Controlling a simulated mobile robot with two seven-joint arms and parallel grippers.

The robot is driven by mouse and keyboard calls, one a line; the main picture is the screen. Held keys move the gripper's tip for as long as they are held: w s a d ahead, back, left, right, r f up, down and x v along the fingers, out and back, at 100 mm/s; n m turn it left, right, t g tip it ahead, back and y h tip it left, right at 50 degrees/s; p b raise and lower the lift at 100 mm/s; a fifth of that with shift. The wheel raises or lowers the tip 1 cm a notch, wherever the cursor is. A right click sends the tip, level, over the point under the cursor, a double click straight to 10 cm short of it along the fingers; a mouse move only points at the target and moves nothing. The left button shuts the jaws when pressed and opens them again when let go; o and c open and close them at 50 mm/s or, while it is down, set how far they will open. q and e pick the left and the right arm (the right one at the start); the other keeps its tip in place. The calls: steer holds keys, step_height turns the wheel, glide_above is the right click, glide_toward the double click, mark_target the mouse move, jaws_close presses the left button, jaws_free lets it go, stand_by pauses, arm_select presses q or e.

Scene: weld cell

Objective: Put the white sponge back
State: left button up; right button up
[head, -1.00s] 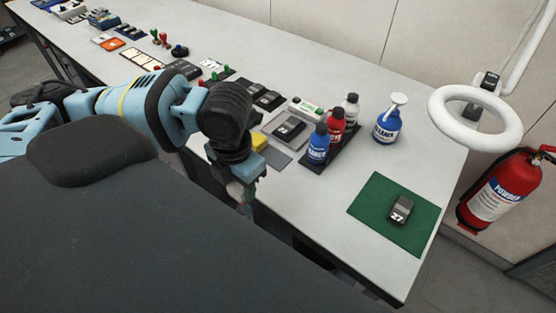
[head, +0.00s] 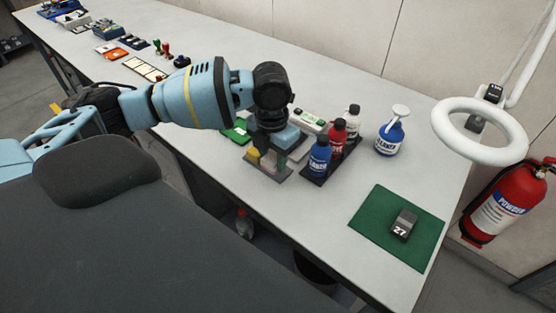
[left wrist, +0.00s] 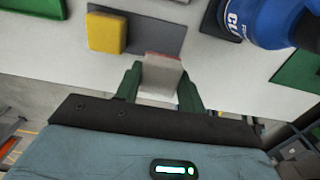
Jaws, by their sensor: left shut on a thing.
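My left gripper (head: 266,158) is over the work table beside the bottles. In the left wrist view the left gripper (left wrist: 160,78) is shut on a whitish block, the white sponge (left wrist: 162,72), which has a reddish top edge. The sponge overlaps the edge of a dark grey mat (left wrist: 160,36) in that view; I cannot tell whether it touches it. A yellow sponge (left wrist: 105,33) sits on the mat's left part, and also shows in the head view (head: 253,154). In the head view the arm and gripper hide much of the mat (head: 282,174). My right gripper is not in view.
Blue (head: 319,155), red (head: 337,137) and white-grey (head: 352,119) bottles stand on a dark tray right of the gripper. A blue spray bottle (head: 390,137) stands behind. A green mat (head: 376,222) holds a dark block marked 27 (head: 404,224). Table between is clear.

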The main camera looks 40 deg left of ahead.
arm_select(q)
steer(key=shift+w+a+f, duration=0.15)
steer(key=shift+w, duration=1.1)
steer(key=shift+s+f, duration=0.1)
steer(key=shift+f, duration=1.6)
steer(key=shift+f, duration=0.2)
steer(key=o, duration=0.9)
steer(key=shift+r, duration=0.15)
step_height(320, 180, up, 12)
steer(key=shift+r+p, duration=0.1)
steer(key=shift+p, duration=0.2)
